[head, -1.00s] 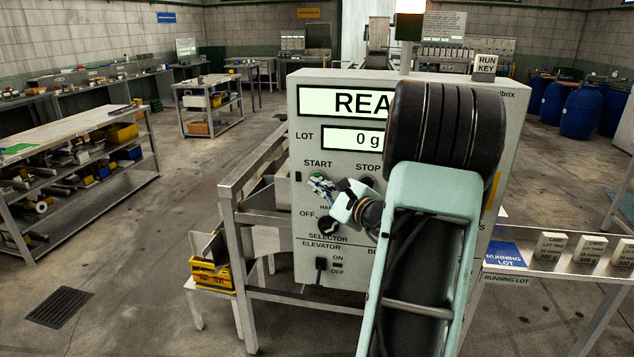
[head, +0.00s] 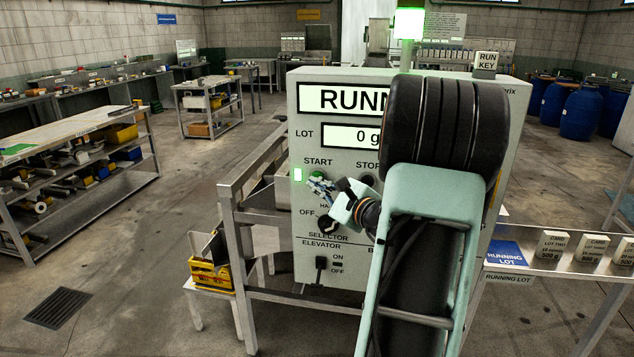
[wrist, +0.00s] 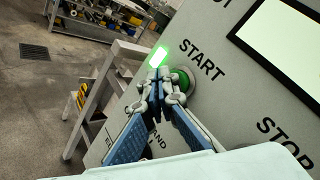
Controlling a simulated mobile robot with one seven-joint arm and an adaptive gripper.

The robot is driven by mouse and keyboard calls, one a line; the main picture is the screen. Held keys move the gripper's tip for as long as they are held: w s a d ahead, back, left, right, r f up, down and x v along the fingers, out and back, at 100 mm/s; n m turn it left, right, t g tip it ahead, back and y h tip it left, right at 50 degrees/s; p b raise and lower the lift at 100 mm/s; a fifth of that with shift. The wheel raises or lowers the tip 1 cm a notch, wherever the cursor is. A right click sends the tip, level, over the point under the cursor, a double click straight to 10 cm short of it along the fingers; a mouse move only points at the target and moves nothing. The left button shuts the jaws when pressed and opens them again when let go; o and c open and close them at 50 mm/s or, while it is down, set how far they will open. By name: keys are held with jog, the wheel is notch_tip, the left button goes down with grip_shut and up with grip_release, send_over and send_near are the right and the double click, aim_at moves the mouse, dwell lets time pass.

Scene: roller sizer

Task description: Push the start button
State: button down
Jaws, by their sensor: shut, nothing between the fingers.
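The green start button (head: 317,176) is on the control panel (head: 306,262), under the word START. It also shows in the wrist view (wrist: 184,82), partly hidden behind my fingers. My gripper (head: 318,184) is shut and empty, with its fingertips at the button's lower edge in the head view. In the wrist view my gripper (wrist: 160,76) overlaps the button's left side; I cannot tell if it touches. A small lamp (head: 298,174) left of the button glows green. The upper display (head: 345,98) reads "RUNN", the rest hidden by my arm.
A beacon (head: 409,24) above the panel glows green. The stop button (head: 367,180) is partly hidden by my wrist. The selector knob (head: 327,225) and elevator switch (head: 321,266) sit below. A metal frame (head: 228,230) stands left of the panel.

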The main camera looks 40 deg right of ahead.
jog(key=shift+a, duration=0.15)
jog(key=s+a+b, duration=0.1)
jog(key=a, duration=0.1)
jog(key=s+a+b, duration=0.1)
jog(key=s, duration=0.1)
jog(key=shift+s+a, duration=0.2)
jog(key=shift+a, duration=0.2)
jog(key=shift+w, duration=0.1)
dwell(0.8)
